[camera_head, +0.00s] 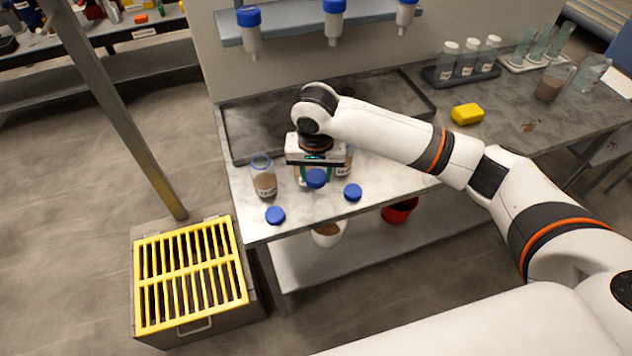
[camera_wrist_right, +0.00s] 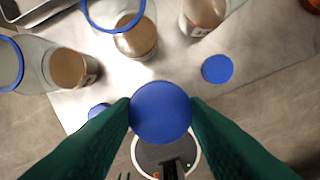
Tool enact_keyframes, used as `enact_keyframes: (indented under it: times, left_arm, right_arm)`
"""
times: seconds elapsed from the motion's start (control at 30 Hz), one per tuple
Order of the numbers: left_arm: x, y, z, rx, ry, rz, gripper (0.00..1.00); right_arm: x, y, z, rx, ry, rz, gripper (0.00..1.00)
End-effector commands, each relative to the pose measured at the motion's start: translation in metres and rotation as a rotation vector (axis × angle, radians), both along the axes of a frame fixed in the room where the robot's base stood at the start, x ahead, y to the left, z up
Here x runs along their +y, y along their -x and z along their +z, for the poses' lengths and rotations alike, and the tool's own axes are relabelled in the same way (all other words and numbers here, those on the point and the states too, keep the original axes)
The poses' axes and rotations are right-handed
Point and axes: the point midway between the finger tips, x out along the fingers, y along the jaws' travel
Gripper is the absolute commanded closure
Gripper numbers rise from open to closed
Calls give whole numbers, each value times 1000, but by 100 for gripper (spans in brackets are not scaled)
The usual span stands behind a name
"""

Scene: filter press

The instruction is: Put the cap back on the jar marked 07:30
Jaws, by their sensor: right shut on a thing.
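My right gripper (camera_head: 316,176) is shut on a blue cap (camera_wrist_right: 160,112), held level between its green fingers near the table's front edge. Three open jars of brown contents stand close by: a left jar (camera_head: 265,185), a middle jar (camera_wrist_right: 135,38) mostly hidden behind the gripper in the head view, and a right jar (camera_wrist_right: 204,14). Their labels are too small to read, so I cannot tell which is 07:30. The held cap is apart from the jars, on their front side. Two more blue caps lie on the table, one left (camera_head: 275,214) and one right (camera_head: 353,191). My left gripper is out of view.
A dark-rimmed tray (camera_head: 255,120) lies behind the jars. Blue-capped vessels (camera_head: 334,22) hang from a shelf above. A white bucket (camera_head: 326,238) and a red one (camera_head: 398,212) stand below.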

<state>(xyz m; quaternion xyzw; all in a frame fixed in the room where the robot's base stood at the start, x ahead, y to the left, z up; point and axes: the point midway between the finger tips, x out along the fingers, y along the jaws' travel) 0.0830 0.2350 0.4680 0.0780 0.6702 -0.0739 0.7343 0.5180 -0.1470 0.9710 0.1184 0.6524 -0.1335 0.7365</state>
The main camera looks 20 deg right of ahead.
Motion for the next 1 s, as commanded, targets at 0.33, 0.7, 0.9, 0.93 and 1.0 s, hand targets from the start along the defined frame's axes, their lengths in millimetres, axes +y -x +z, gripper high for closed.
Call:
enact_keyframes:
  times: [0.33, 0.7, 0.9, 0.93, 1.0]
  left_arm:
    - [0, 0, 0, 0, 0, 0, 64]
    - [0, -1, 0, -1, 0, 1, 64]
    - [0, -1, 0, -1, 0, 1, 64]
    - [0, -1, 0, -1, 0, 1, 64]
    - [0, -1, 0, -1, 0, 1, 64]
  right_arm:
    - [0, 0, 3, 0, 0, 0, 81]
    - [-25, 65, 34, -13, -9, 180, 81]
    - [-40, 121, 53, -5, -2, 318, 81]
    - [-41, 127, 54, -3, -1, 331, 81]
    - [-43, 135, 57, -1, 1, 351, 81]
